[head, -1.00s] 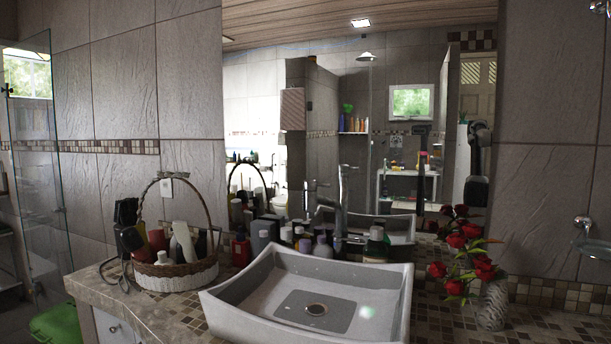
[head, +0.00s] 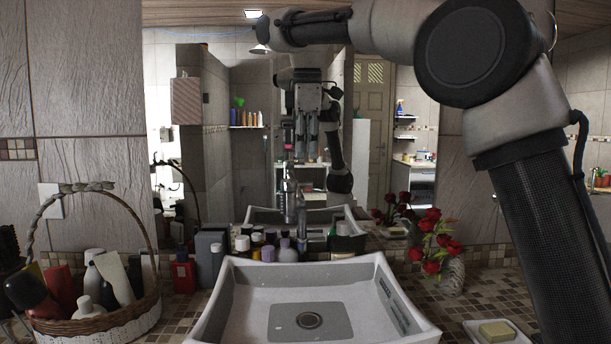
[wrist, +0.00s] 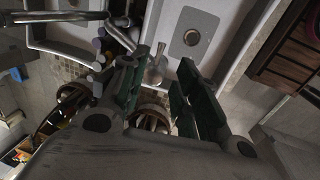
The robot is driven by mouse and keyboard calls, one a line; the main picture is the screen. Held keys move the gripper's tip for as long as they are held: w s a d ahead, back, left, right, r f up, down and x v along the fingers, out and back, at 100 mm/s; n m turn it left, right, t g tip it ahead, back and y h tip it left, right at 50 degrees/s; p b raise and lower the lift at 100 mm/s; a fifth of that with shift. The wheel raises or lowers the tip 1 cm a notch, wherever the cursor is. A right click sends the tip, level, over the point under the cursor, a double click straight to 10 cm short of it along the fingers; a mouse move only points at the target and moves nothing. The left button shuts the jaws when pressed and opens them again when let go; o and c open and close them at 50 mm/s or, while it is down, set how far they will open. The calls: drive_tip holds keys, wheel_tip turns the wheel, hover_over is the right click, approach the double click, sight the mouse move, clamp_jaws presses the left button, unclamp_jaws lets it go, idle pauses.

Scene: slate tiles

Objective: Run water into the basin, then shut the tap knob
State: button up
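The white basin (head: 235,309) stands on the tiled counter in the head view, its drain uncovered. I see no water stream or pooled water in it. The silver tap (head: 290,200) rises behind the basin, in front of the mirror. Its knob is too small to make out there. In the wrist view the basin (wrist: 216,42) lies beyond my gripper (wrist: 163,58), whose dark green fingers are apart. A silver part of the tap (wrist: 156,70) shows near the gap between the fingertips; I cannot tell whether they touch it.
Several bottles (head: 262,246) crowd behind the basin. A wicker basket (head: 133,316) of toiletries stands at left. A vase (head: 452,277) with red roses and a soap dish (head: 514,338) are at right. The large mirror (head: 225,85) closes off the back.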

sight(306, 184)
drive_tip(key=f, duration=0.2)
drive_tip(key=w+f, duration=0.1)
drive_tip(key=f, duration=0.4)
drive_tip(key=shift+w+a+f, duration=0.1)
drive_tip(key=shift+w+f, duration=0.05)
drive_tip(key=shift+w, duration=0.1)
drive_tip(key=shift+c, duration=0.5)
clamp_jaws()
